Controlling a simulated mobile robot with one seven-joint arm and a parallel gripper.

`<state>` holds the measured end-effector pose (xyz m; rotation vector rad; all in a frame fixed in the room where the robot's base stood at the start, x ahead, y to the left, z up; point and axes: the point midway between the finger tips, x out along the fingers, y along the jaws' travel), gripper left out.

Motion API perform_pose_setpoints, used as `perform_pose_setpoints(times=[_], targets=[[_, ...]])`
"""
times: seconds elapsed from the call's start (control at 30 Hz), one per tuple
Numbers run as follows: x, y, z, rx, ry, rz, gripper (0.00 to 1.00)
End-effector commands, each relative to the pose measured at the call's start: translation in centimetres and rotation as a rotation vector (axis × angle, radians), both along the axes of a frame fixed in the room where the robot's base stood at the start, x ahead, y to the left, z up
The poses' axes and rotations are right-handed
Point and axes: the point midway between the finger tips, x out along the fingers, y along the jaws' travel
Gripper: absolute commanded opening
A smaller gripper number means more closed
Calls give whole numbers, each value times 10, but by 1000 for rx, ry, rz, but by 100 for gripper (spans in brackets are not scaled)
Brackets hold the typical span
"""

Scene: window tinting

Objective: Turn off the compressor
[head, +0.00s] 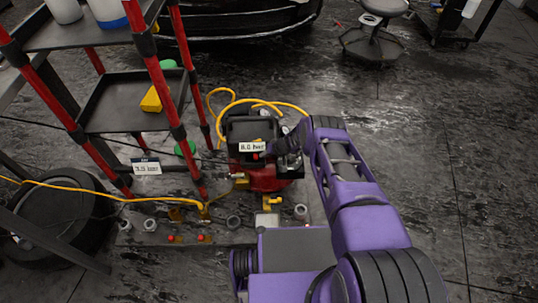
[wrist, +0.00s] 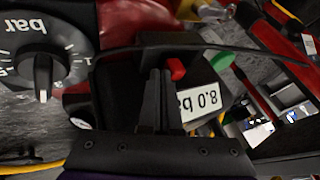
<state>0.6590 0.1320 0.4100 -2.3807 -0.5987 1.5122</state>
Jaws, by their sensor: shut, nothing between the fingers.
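The compressor has a black top housing (head: 240,128) and a red tank (head: 268,180); it stands on the floor left of my purple arm. A white pressure label (head: 252,147) shows on it, and reads "8.0 b" in the wrist view (wrist: 200,101). A small red switch (wrist: 176,69) sticks out of the black housing near that label. My gripper (wrist: 158,80) is shut and empty, its dark fingertips close beside the red switch. I cannot tell whether they touch it. In the head view the fingertips are hard to make out against the black housing.
A red-and-black shelf cart (head: 125,100) stands left of the compressor. A black knob marked "bar" (wrist: 42,65) shows in the wrist view. Yellow hose (head: 90,190) runs across the left. A tyre (head: 60,220) lies at lower left.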

Motion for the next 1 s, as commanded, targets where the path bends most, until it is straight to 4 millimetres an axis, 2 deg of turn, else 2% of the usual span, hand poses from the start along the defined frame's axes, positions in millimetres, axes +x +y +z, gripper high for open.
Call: perform_pose_setpoints(times=[0.3, 0.6, 1.0], targets=[[0, 2, 0, 1, 0, 0, 0], [0, 37, 0, 1, 0, 0, 0], [0, 36, 0, 4, 0, 2, 0]])
